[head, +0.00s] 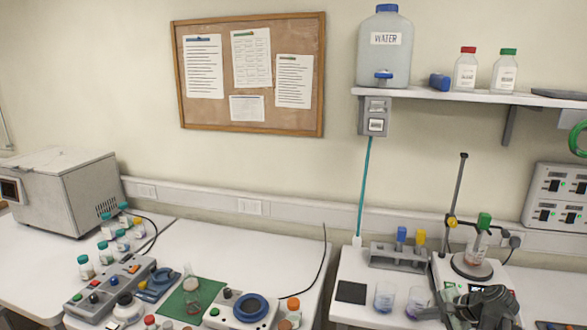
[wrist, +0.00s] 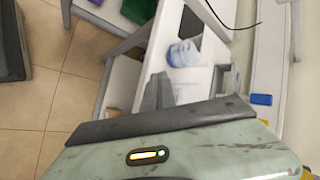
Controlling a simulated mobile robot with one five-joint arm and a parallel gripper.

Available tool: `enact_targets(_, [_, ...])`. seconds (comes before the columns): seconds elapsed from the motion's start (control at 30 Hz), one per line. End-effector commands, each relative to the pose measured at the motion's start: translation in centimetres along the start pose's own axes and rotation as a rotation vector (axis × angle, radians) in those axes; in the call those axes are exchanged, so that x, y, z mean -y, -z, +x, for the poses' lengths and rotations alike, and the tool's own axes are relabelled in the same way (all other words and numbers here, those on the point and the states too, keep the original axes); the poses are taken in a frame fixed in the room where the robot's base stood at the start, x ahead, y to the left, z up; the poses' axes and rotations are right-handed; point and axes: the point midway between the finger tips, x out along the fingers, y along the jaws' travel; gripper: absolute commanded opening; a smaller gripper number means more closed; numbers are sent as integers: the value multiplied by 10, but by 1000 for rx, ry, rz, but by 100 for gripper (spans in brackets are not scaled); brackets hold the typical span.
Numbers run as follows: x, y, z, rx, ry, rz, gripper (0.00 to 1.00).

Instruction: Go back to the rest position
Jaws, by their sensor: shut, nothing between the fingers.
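My gripper (wrist: 158,92) shows in the wrist view as grey fingers past the dark edge of my greenish wrist housing. It is shut and holds nothing. In the head view my dark arm (head: 485,306) is at the lower right, over the right-hand bench, in front of the stand with the green-capped bottle (head: 478,240). Its fingers cannot be made out clearly there.
Two beakers (head: 385,297) and a black square mat (head: 351,292) lie left of my arm. A rack with blue and yellow caps (head: 398,256) stands behind. The left bench holds control boxes (head: 108,285), bottles and a green mat (head: 180,302). A shelf (head: 450,95) hangs above.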

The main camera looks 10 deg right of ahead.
Motion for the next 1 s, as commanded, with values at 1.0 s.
enact_targets(1.0, [-28, -273, 136, 309, -761, -1243, 0])
